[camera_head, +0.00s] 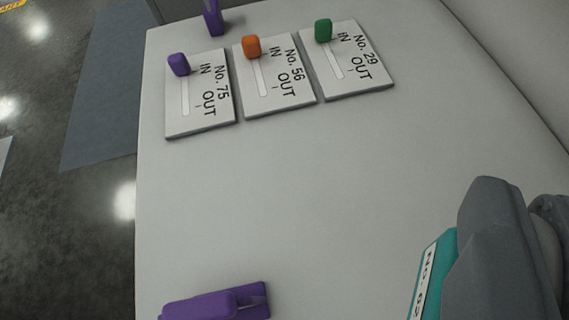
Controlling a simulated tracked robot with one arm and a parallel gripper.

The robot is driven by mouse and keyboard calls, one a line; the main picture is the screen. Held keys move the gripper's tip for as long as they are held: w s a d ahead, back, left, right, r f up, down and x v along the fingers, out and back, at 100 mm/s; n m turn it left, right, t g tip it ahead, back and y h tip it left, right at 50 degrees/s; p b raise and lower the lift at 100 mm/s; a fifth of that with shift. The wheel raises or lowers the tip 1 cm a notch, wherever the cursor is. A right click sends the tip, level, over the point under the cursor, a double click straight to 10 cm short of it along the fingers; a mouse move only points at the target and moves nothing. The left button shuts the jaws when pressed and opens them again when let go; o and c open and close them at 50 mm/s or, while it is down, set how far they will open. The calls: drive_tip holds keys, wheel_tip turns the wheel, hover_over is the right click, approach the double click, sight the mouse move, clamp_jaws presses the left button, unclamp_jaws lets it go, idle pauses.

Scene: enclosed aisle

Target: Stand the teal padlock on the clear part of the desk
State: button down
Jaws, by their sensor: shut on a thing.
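The teal padlock (435,276) is at the lower right, with a white label on its face that is partly hidden. My gripper (495,255) is shut on it, and grey finger parts cover its right side. Its lower part runs out of the picture. The white desk (310,190) lies below and to the left of it. I cannot tell whether the padlock touches the desk.
Three white plates with sliders lie at the far side: No. 75 (205,115) with a purple knob, No. 56 (285,90) with an orange one, No. 29 (362,72) with a green one. The desk's middle is clear.

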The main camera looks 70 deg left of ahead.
drive_tip(key=shift+w+a+f+n+g+y+b, duration=0.3)
drive_tip(key=shift+w+a+f+g+y+b, duration=0.25)
drive_tip(key=shift+f, duration=1.65)
drive_tip(key=shift+w+a+f+n+g+y+b, duration=0.35)
drive_tip(key=shift+w+f, duration=0.35)
drive_tip(key=shift+f, duration=1.45)
drive_tip(key=shift+w+a+f+n+g+y+b, duration=0.3)
drive_tip(key=shift+w+a+f+y, duration=0.25)
drive_tip(key=shift+f, duration=1.65)
drive_tip(key=shift+w+d+f, duration=0.1)
drive_tip(key=c, duration=1.6)
unclamp_jaws()
drive_tip(key=v, duration=1.2)
drive_tip(key=shift+d+p, duration=0.1)
drive_tip(key=shift+p, duration=0.25)
